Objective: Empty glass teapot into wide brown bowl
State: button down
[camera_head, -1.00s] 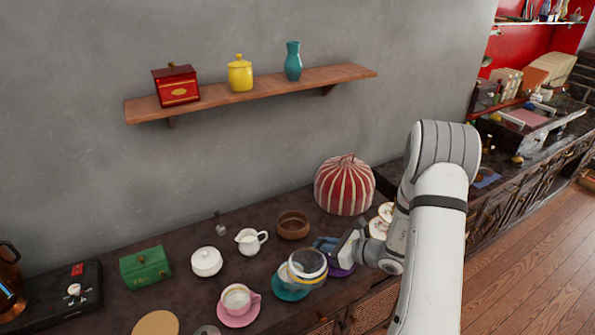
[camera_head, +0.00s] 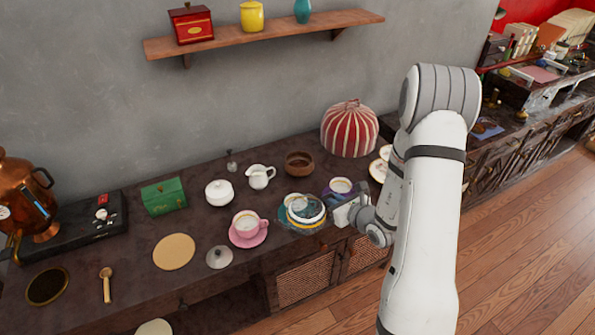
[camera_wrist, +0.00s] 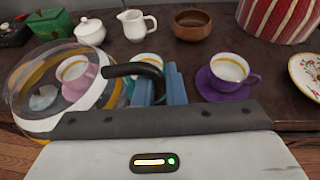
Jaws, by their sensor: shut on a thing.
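The glass teapot (camera_head: 303,211) is clear with white and yellow bands. It also shows large at the left in the wrist view (camera_wrist: 38,118). My gripper (camera_head: 340,196) is shut on its dark handle (camera_wrist: 148,72), between blue fingers in the wrist view (camera_wrist: 161,86). In the head view the pot overlaps a teal saucer (camera_head: 283,214); I cannot tell the gap below it. Its contents are unclear. The wide brown bowl (camera_head: 299,168) stands behind the pot, towards the wall, and shows at the top of the wrist view (camera_wrist: 192,31).
A white creamer (camera_head: 260,177) and sugar bowl (camera_head: 219,192) stand left of the bowl. A pink cup (camera_head: 246,226) is left of the pot; a purple cup (camera_head: 341,185) is close to my gripper. A striped cosy (camera_head: 350,132) stands right of the bowl.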

aim_at(296, 162)
jog(key=z, duration=0.15)
jog(key=i, duration=0.85)
jog(key=u, duration=0.5)
